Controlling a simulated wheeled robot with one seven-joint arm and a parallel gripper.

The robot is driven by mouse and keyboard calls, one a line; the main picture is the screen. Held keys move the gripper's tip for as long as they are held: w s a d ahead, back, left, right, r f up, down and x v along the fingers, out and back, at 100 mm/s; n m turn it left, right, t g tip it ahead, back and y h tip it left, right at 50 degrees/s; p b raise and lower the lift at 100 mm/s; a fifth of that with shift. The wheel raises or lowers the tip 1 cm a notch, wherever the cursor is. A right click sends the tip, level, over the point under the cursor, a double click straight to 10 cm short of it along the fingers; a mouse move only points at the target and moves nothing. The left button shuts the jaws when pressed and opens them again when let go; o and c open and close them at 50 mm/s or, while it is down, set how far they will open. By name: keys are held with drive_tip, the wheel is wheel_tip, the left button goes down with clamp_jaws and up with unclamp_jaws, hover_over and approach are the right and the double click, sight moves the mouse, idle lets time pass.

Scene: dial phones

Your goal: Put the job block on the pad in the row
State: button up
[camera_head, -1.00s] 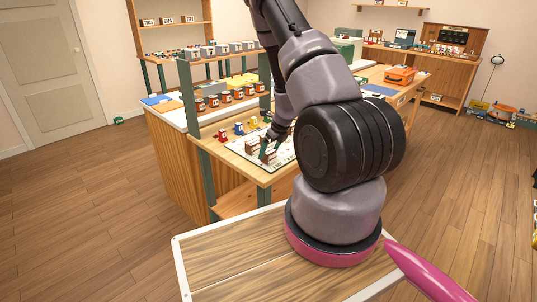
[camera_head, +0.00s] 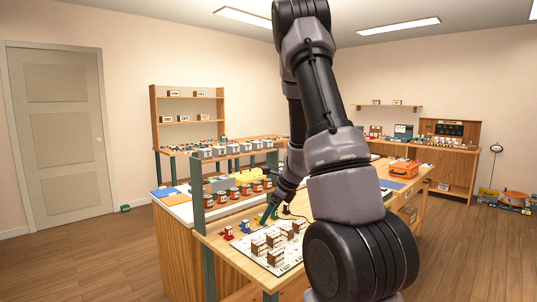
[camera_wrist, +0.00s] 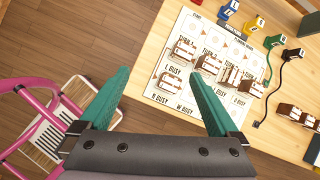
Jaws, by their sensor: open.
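A white printed sheet (camera_wrist: 165,90) with rows of marked pads lies on the wooden table, seen in the wrist view. Several brown blocks with white labels stand on it, among them one block (camera_wrist: 172,82) at the sheet's left side and another block (camera_wrist: 210,63) near its middle. Which is the job block I cannot tell. In the head view the sheet (camera_head: 236,243) carries the blocks at the table's near end. My gripper (camera_wrist: 163,76) is open with green fingers and nothing between them, above the sheet. In the head view its green fingers (camera_head: 268,214) show beyond the blocks.
Red, blue, yellow and green phone-like pieces line the sheet's far edge, including a blue one (camera_wrist: 229,10) and a yellow one (camera_wrist: 252,24). A black cord (camera_wrist: 270,95) lies on the right, near more brown blocks (camera_wrist: 292,112). An orange case (camera_head: 403,168) stands farther back.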

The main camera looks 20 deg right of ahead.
drive_tip(key=s+a+r+n+y, duration=0.1)
drive_tip(key=s+a+r+n, duration=0.25)
drive_tip(key=r, duration=0.35)
drive_tip(key=s+a+r+n, duration=0.3)
drive_tip(key=a+r+n, duration=0.15)
drive_tip(key=r, duration=0.25)
drive_tip(key=s+a+r+n+y, duration=0.1)
drive_tip(key=s+a+r+n, duration=0.2)
drive_tip(key=r+n, duration=0.3)
drive_tip(key=s+r+n+t+h, duration=0.1)
drive_tip(key=s+r+n, duration=0.3)
drive_tip(key=s, duration=0.3)
drive_tip(key=s+r+n+t+h, duration=0.1)
drive_tip(key=s+r+n+h, duration=0.1)
drive_tip(key=s+r+n, duration=0.2)
drive_tip(key=s+n, duration=0.1)
drive_tip(key=s, duration=0.2)
drive_tip(key=shift+a+r+n, duration=0.2)
drive_tip(key=shift+a+n, duration=0.1)
drive_tip(key=shift+n, duration=0.1)
drive_tip(key=shift+d, duration=0.1)
